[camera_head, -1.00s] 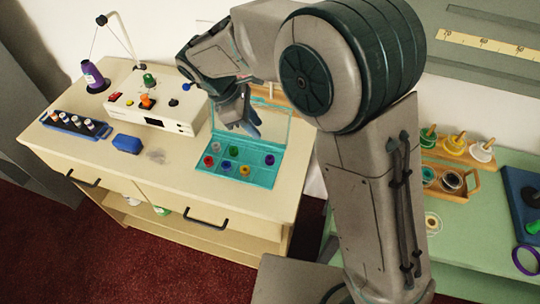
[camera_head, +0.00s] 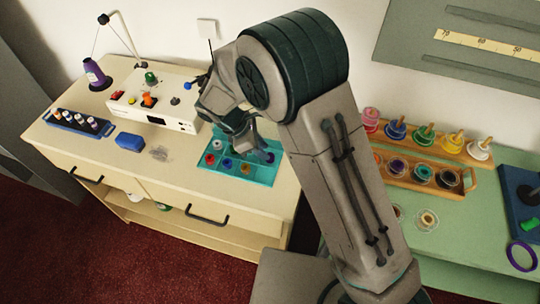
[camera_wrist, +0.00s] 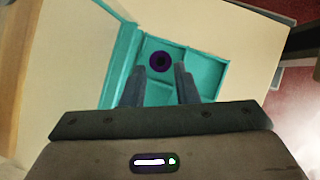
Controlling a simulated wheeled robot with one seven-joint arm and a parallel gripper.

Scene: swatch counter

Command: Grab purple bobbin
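The purple bobbin (camera_wrist: 160,62) sits in a compartment of the teal bobbin box (camera_wrist: 205,74). In the wrist view it shows just past and between my fingertips, with a dark hole at its middle. In the head view the purple bobbin (camera_head: 270,157) shows at the right side of the box (camera_head: 236,179), beside my fingers. I cannot tell how high the tips are above the bobbin. My arm hides the box's raised clear lid and part of its back row.
Red (camera_head: 210,159), blue (camera_head: 227,163) and orange (camera_head: 245,168) bobbins lie in the box's front row. A green table (camera_head: 455,215) with spool stands is at the right.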

